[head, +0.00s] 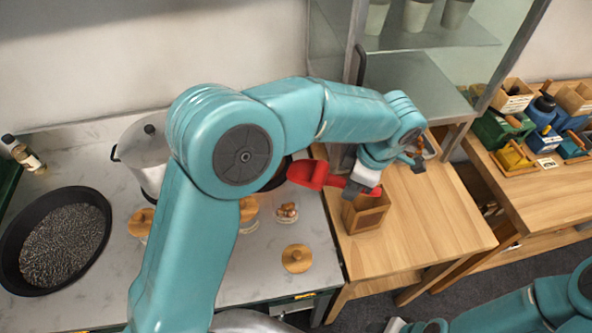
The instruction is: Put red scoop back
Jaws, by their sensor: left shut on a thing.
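The red scoop (308,174) is in the head view near the middle, its bowl to the left and its handle running right into my left gripper. My left gripper (360,187) is shut on the scoop's handle. It holds the scoop above a small wooden box (364,216) on the wooden table; I cannot tell whether scoop and box touch. The box's inside is partly hidden by the gripper. My right arm shows at the lower right, but its fingertips are not clearly visible.
A black pan (12,240) of dark grains and a steel pot (140,160) stand on the counter at left. A wooden lid (297,258) and a small jar (286,212) lie nearer. The wooden table (430,225) is clear right of the box. A glass cabinet (410,75) stands behind.

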